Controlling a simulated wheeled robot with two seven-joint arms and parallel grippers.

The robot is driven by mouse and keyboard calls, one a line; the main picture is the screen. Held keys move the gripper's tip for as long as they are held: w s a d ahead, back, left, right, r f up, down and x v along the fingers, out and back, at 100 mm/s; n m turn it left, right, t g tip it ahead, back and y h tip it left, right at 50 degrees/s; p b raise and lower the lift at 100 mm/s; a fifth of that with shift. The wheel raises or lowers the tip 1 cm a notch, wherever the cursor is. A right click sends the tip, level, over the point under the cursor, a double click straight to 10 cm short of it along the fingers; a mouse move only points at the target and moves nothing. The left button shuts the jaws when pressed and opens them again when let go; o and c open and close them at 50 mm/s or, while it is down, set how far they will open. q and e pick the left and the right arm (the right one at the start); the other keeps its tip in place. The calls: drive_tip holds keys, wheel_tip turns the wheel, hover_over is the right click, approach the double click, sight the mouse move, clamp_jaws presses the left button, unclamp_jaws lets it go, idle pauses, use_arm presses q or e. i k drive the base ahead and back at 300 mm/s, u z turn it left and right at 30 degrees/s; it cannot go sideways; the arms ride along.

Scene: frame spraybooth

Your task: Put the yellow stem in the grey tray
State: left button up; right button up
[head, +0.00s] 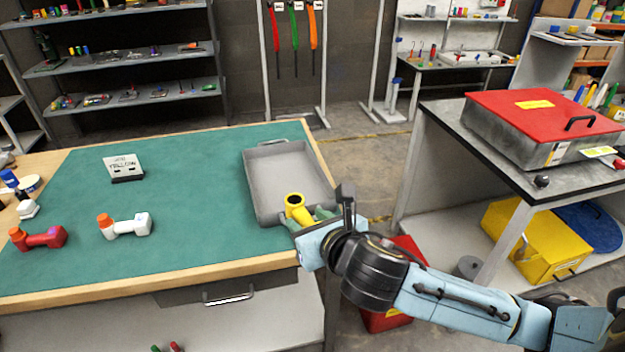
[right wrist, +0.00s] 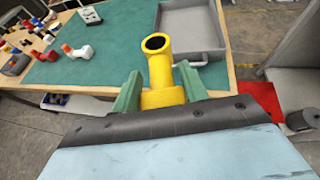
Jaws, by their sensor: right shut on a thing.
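The yellow stem (head: 297,208) is a short tube with an open round end. My right gripper (head: 318,215) is shut on it at the front edge of the grey tray (head: 287,170). In the right wrist view the yellow stem (right wrist: 158,68) stands between the two green fingers (right wrist: 160,92), its open end pointing up and away. The grey tray (right wrist: 190,28) lies beyond it, and looks empty. Whether the stem is over the tray or just short of it is hard to tell. My left gripper is out of view.
A red stem (head: 38,238) and a white stem with an orange end (head: 125,225) lie on the green mat (head: 200,190). A bench with a red-lidded box (head: 540,120) is at the right.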

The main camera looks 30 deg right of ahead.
sight(284, 177)
drive_tip(key=i, duration=1)
